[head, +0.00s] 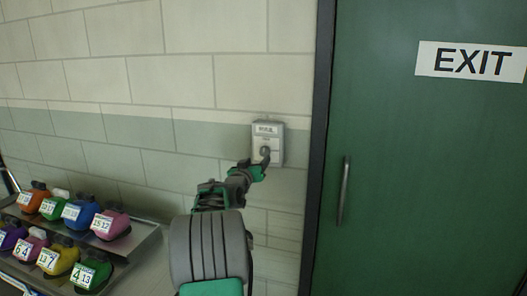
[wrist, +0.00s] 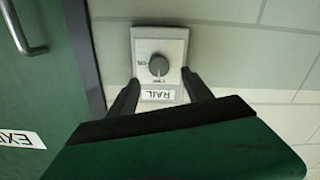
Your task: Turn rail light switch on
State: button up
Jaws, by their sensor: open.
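The rail light switch (head: 267,143) is a light grey wall plate with a round grey knob, mounted on the block wall just left of the door. In the wrist view the switch plate (wrist: 160,50) shows its dark grey knob (wrist: 158,65) and a label reading RAIL, upside down. My gripper (head: 257,168) is at the lower part of the switch. In the wrist view my gripper (wrist: 160,85) is open, with one dark finger on each side of the plate's lower part and the knob between and beyond them. I cannot tell whether the fingers touch the plate.
A green door (head: 430,160) with a handle (head: 343,190) and an EXIT sign (head: 471,62) stands right of the switch, behind a dark frame. A stepped metal rack (head: 140,250) with several coloured, numbered bags is at the lower left. The wall around the switch is clear.

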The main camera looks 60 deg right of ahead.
aim_at(264, 153)
jog(key=d+p, duration=0.1)
jog(key=d, duration=0.1)
jog(key=d+p, duration=0.1)
jog(key=d, duration=0.2)
jog(key=w+d+p, duration=0.1)
jog(key=d, duration=0.2)
jog(key=shift+r, duration=0.15)
jog(key=shift+a, duration=0.1)
grip_shut()
